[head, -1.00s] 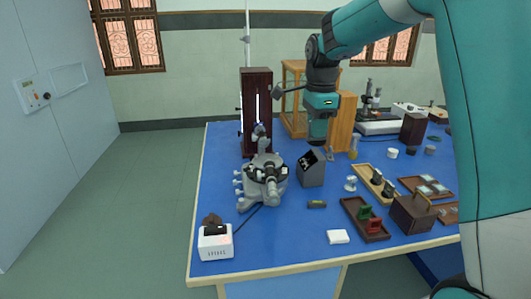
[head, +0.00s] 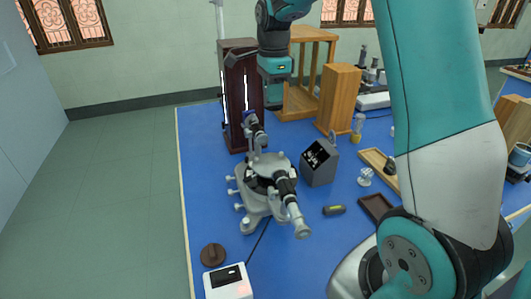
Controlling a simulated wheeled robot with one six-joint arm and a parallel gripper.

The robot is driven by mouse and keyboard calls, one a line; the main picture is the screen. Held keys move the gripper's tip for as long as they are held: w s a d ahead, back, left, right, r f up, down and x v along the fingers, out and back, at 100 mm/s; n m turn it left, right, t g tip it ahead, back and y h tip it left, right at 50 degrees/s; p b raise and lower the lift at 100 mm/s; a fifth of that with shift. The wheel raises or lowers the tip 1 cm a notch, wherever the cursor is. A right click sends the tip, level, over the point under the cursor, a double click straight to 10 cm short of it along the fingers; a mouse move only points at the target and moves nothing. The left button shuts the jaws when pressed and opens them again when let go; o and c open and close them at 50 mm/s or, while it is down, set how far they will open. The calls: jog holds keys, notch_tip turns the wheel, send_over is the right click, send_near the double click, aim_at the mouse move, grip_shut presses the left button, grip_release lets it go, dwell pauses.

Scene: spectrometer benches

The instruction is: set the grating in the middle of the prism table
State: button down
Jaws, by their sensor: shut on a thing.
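The grey spectrometer (head: 262,190) stands on the blue bench. Its round prism table (head: 266,170) is at its centre, between the black telescope (head: 290,195) and the collimator (head: 254,130); parts of its top are hidden. My gripper (head: 276,98) hangs pointing down from the teal wrist, above and behind the spectrometer in the picture, in front of the dark wooden cabinet and wooden frame. It is shut on the grating, which is too small and dark to make out at its tips.
A grey box with a dark patterned face (head: 318,162) stands just right of the spectrometer. A white box (head: 228,283) and brown round thing (head: 213,255) are at the front left. The dark lamp cabinet (head: 237,95) is behind. Wooden trays (head: 376,207) lie at right, partly behind my arm.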

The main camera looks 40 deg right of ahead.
aim_at(273, 107)
notch_tip(273, 107, down, 18)
jog(key=p, duration=0.3)
jog(key=shift+s+f, duration=0.1)
jog(key=shift+f, duration=0.05)
jog(key=shift+f, duration=0.2)
jog(key=c, duration=1.1)
grip_release()
notch_tip(273, 107, up, 12)
jog(key=b, duration=0.3)
jog(key=shift+f, duration=0.2)
jog(key=s+a+r+n+y, duration=0.1)
jog(key=s+a+r+n, duration=0.2)
jog(key=s+a+n, duration=0.3)
jog(key=s+a+r+n+y, duration=0.1)
jog(key=s+a+r+n, duration=0.25)
jog(key=a+n, duration=0.35)
jog(key=s+a+n, duration=0.3)
jog(key=s+n, duration=0.2)
jog(key=s, duration=0.1)
jog(key=s+a+r+n+y, duration=0.1)
jog(key=s+a+n, duration=0.3)
jog(key=s+n, duration=0.1)
jog(key=s+a+r+n+y, duration=0.1)
jog(key=s+a+n, duration=0.3)
jog(key=s, duration=0.3)
jog(key=shift+s+r+n, duration=0.2)
jog(key=shift+s+n, duration=0.1)
jog(key=shift+n, duration=0.3)
